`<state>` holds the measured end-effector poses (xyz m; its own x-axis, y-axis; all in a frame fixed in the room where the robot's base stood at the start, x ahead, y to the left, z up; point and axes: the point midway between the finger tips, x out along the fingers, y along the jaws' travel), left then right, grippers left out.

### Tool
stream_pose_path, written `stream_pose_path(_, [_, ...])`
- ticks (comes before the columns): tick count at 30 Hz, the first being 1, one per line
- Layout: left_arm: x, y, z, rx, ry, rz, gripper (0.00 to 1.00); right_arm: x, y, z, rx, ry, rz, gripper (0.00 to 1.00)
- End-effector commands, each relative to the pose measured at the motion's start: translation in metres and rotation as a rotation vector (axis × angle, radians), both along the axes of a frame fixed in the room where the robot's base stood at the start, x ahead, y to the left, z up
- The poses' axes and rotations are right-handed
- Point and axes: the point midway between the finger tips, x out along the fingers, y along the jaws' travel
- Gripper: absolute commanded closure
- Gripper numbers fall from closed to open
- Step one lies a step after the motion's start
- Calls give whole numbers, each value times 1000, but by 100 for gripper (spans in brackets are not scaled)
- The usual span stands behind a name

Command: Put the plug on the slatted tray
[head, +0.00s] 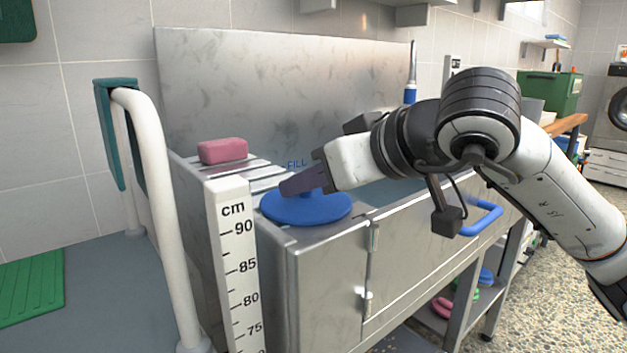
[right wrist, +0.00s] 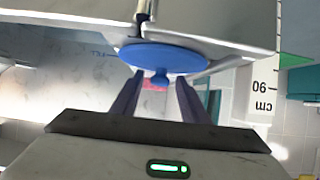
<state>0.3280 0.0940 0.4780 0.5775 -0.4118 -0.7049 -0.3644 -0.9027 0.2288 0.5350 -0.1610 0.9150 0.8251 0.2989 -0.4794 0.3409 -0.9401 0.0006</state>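The plug (head: 305,210) is a blue disc with a knob. It lies flat at the front of the bench's left end, at the front of the slatted tray (head: 255,180); its exact contact underneath is hidden. My right gripper (head: 296,184) is just above the disc. In the right wrist view the plug (right wrist: 165,58) appears upside down, its knob between the fingertips of the right gripper (right wrist: 160,80). The fingers are apart, with gaps on both sides of the knob. My left gripper is not in view.
A pink block (head: 222,150) lies on the slats behind the plug. A white cm scale (head: 234,240) stands at the bench's left front corner. A white rail (head: 160,180) with a teal towel (head: 108,135) rises at left. A blue handle (head: 485,218) projects from the bench front.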

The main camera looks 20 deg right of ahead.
Motion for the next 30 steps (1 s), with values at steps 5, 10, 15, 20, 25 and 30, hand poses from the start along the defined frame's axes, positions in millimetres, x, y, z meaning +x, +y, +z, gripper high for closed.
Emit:
stream_pose_path(5, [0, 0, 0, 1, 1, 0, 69, 0, 0, 0, 0, 0, 0, 59])
stream_pose_path(10, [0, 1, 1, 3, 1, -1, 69, -3, -1, 3, 0, -1, 0, 59])
stream_pose_path(15, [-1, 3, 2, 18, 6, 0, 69, -22, -9, 17, -1, -5, -1, 59])
stream_pose_path(20, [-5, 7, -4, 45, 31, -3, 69, -51, -20, 34, -3, -5, -2, 59])
stream_pose_path(25, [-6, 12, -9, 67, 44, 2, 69, -78, -29, 49, -2, -4, -2, 59])
stream_pose_path(30, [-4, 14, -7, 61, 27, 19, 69, -94, -35, 57, -1, -2, -1, 59])
